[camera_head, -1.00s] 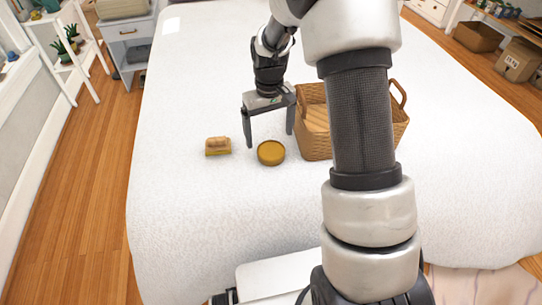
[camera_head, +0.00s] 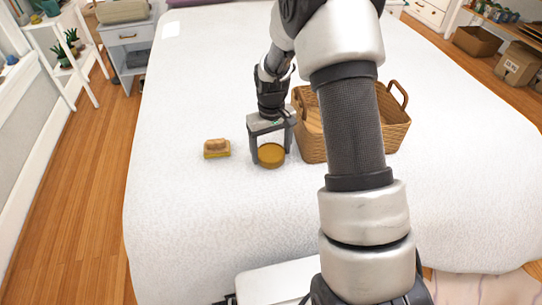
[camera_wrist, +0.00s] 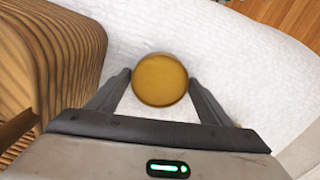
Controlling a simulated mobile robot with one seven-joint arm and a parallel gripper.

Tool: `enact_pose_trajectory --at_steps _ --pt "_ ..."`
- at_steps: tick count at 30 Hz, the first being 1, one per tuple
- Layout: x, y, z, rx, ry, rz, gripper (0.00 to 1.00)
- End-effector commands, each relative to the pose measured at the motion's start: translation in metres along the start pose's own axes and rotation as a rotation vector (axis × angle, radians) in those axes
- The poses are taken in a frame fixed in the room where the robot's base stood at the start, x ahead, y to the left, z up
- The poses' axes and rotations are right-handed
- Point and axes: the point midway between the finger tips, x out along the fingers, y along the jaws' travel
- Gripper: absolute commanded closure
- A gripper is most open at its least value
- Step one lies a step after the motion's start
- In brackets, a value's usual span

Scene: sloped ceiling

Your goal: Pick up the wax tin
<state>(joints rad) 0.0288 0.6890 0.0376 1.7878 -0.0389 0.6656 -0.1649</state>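The wax tin (camera_head: 271,155) is a round, amber-brown tin lying flat on the white bed cover. It also shows in the wrist view (camera_wrist: 160,80), between the fingers. My gripper (camera_head: 271,158) points down over the tin, with one finger on each side of it. In the wrist view the fingers (camera_wrist: 160,80) are spread apart, and the left one looks very close to the tin's edge. I cannot tell whether either finger touches it. The tin still rests on the bed.
A wicker basket (camera_head: 312,147) stands on the bed just right of my gripper, and its side fills the left of the wrist view (camera_wrist: 75,50). A small yellow-brown brush-like block (camera_head: 216,149) lies to the left. The white bed cover (camera_head: 190,220) is clear in front.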

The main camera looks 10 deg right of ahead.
Motion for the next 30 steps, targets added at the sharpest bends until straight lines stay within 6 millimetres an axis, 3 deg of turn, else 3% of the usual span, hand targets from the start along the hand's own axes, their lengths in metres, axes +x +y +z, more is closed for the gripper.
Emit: enact_pose_trajectory --at_steps 1,6,14,30 --pt "0.000 0.000 0.000 0.000 0.000 0.000 0.36" --pt "-0.001 0.000 0.000 0.000 0.001 0.000 0.62" --pt "-0.005 0.000 -0.001 0.000 0.002 0.000 0.62" --pt "-0.097 0.000 0.000 0.004 0.004 0.001 0.62"
